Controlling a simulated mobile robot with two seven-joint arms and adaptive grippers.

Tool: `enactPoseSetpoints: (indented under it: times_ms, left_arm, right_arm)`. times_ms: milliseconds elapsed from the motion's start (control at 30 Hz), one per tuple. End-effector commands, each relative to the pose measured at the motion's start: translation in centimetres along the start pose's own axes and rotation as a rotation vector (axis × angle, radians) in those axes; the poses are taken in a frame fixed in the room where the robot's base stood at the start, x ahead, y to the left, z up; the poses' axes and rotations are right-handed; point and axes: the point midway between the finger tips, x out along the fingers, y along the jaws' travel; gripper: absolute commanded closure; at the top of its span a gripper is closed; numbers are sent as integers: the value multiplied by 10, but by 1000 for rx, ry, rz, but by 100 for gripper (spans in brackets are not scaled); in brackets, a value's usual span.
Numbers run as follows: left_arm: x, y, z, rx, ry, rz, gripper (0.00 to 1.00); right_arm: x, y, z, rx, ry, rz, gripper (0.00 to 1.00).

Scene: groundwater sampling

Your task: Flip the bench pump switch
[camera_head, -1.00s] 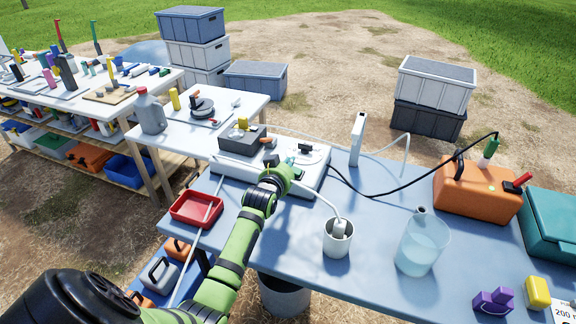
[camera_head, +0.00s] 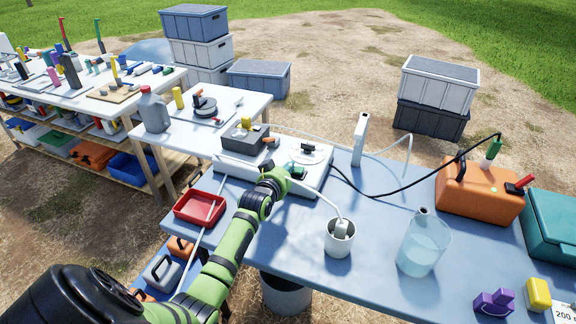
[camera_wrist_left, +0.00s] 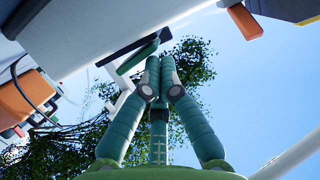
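The bench pump (camera_head: 307,170) is a white unit on the blue table, with a dark grey box (camera_head: 240,140) at its left end. My left gripper (camera_head: 282,175) is at the pump's near side, by a small dark and green part (camera_head: 297,172) that looks like the switch. In the left wrist view, my left gripper's green fingers (camera_wrist_left: 160,65) are together at the tips, with nothing seen between them. A green lever on a black plate (camera_wrist_left: 138,56) is just left of the tips; whether they touch is unclear. My right gripper is out of view.
A white cup (camera_head: 339,240) with a tube, a clear jug (camera_head: 420,245) and an orange case (camera_head: 478,190) stand right of the arm. A red tray (camera_head: 200,208) is at the left edge. A black cable (camera_head: 385,195) crosses the table behind.

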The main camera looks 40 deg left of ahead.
Motion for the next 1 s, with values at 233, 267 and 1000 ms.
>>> enactPoseSetpoints:
  times_ms: [233,267,1000]
  left_arm:
    - [-2,0,-33,0,1,1,100]
    - [-2,0,-39,0,1,1,100]
    - [-100,-4,-39,-1,0,2,100]
  right_arm:
    - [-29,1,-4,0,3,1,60]
    - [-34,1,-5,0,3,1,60]
    - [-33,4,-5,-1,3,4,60]
